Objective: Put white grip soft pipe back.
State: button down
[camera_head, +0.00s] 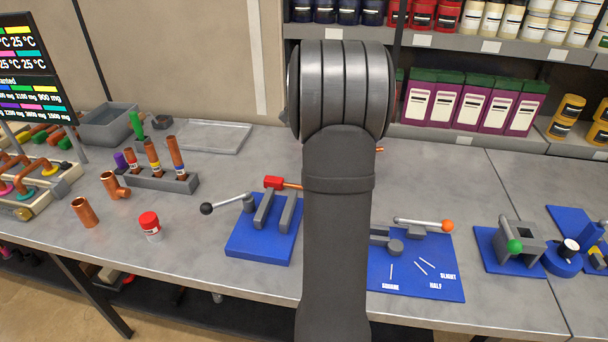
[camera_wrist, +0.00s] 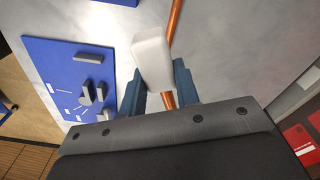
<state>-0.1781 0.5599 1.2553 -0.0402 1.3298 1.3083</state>
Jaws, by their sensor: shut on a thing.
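In the wrist view, the white grip (camera_wrist: 152,58) is between the blue fingers of my gripper (camera_wrist: 158,74), which is shut on it. A copper pipe (camera_wrist: 176,20) runs out of the grip towards the top, and a short copper end (camera_wrist: 169,100) shows between the fingers. The grip is held above the grey table. In the head view my arm hides the gripper and the grip. A small copper tip (camera_head: 380,149) shows just right of my arm; I cannot tell if it belongs to the held pipe.
A blue clamp base (camera_head: 262,244) holds a red-grip pipe (camera_head: 274,183). A blue marked plate (camera_head: 430,275) carries an orange-knob lever (camera_head: 447,226). At left are a grey rack (camera_head: 180,185) with upright copper pipes, a red-capped jar (camera_head: 150,228) and a clear tray (camera_head: 225,124). Shelves stand behind.

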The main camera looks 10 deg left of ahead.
jog(key=w+d+f+m, duration=0.2)
jog(key=w+d+m, duration=0.3)
jog(key=w+d, duration=0.15)
jog(key=w+a+f, duration=0.1)
jog(key=a+f, duration=0.1)
jog(key=a, duration=0.1)
jog(key=w+a+f, duration=0.1)
jog(key=a+f, duration=0.1)
jog(key=a, duration=0.2)
jog(key=w+a+f, duration=0.2)
jog(key=a, duration=0.2)
jog(key=shift+a+f, duration=0.15)
jog(key=shift+f, duration=2.1)
jog(key=shift+f, duration=0.1)
jog(key=c, duration=1.1)
grip_release()
jog(key=shift+f, duration=0.1)
jog(key=r, duration=1.2)
jog(key=shift+a+r, duration=0.2)
jog(key=shift+a, duration=0.15)
